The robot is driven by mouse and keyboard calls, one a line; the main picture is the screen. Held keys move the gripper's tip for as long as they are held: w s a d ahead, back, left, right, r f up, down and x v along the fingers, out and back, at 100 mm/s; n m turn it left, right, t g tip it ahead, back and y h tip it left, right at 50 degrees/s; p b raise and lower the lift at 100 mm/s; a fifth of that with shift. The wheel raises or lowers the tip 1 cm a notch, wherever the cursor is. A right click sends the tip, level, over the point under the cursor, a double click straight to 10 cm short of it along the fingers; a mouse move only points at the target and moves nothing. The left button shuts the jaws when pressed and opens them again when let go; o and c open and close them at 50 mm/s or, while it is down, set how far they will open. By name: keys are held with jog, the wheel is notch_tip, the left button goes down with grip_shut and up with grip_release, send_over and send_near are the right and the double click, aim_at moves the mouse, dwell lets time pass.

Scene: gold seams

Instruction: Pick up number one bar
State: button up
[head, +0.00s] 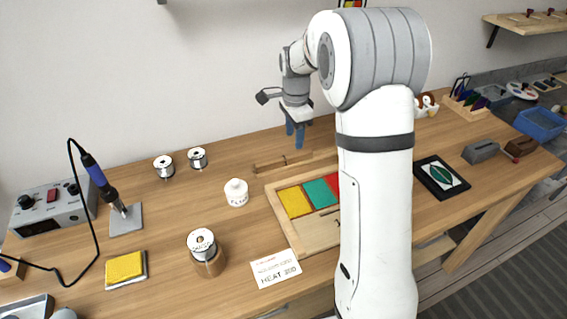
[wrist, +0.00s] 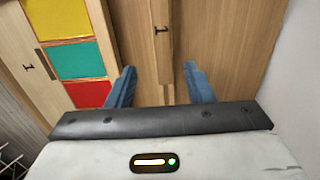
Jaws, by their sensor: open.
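The number one bar (head: 283,163) is a narrow wooden strip lying on the bench behind the wooden tray in the head view. In the wrist view the bar (wrist: 162,45) shows a dark "1" and runs up the picture between my two blue fingers. My gripper (head: 296,134) hangs above the bench near the bar in the head view. In the wrist view my gripper (wrist: 160,68) is open, with a gap on each side of the bar. Nothing is held.
The wooden tray (head: 290,228) holds yellow, green and red tiles beside the bar; my arm hides its right part. A white jar (head: 236,192), solder spools (head: 197,158) and a card (head: 275,268) stand or lie around it. The wall is close behind.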

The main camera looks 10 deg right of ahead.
aim_at(292, 155)
jog(key=shift+w+a+f, duration=0.1)
jog(key=shift+a+f, duration=0.05)
jog(key=shift+f, duration=1.8)
jog(key=shift+w+a+f, duration=0.1)
jog(key=shift+f, duration=1.8)
jog(key=shift+f, duration=0.25)
grip_shut()
